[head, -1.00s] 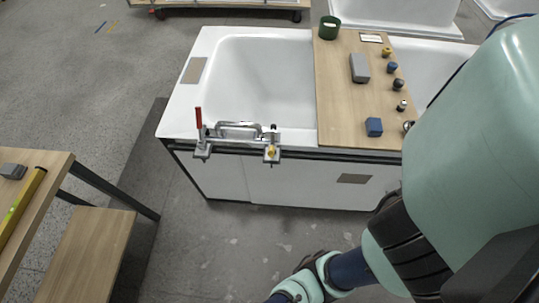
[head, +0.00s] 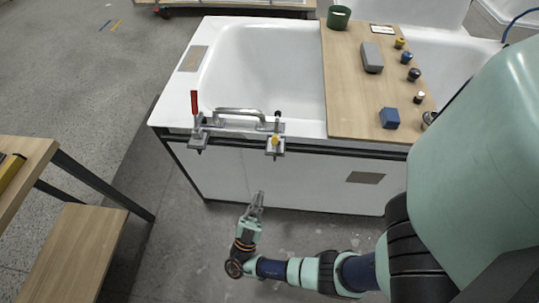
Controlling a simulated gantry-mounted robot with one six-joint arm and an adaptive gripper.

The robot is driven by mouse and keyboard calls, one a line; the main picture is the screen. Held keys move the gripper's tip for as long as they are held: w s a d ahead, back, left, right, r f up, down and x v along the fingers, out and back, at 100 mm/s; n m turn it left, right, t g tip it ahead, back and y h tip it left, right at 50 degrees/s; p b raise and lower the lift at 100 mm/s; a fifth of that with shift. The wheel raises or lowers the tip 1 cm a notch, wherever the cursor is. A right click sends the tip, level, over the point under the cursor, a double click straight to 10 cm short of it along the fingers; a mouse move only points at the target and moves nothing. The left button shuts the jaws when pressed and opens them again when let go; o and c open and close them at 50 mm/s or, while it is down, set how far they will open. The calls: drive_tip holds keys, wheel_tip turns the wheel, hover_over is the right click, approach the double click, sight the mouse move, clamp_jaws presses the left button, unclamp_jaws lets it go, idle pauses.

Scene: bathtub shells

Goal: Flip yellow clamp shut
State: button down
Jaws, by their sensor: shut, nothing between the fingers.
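The yellow clamp (head: 275,141) is fixed on the front rim of the bathtub shell (head: 305,117). It has a small yellow part low down, and a dark-tipped lever stands upright above it. My gripper (head: 258,197) points up in front of the tub's front panel, below and a little left of the yellow clamp and apart from it. Its fingers are together and hold nothing.
A red-handled clamp (head: 195,112) stands upright on the same rim to the left. A metal handle bar (head: 240,112) spans between the clamps. A wooden board (head: 350,95) with blocks and knobs lies across the tub. A wooden table (head: 25,165) is at left.

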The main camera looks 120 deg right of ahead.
drive_tip(key=shift+r, duration=0.1)
drive_tip(key=p+x, duration=0.3)
drive_tip(key=x, duration=1.1)
drive_tip(key=shift+p, duration=0.3)
drive_tip(key=shift+w+a+r, duration=0.1)
drive_tip(key=shift+w, duration=0.05)
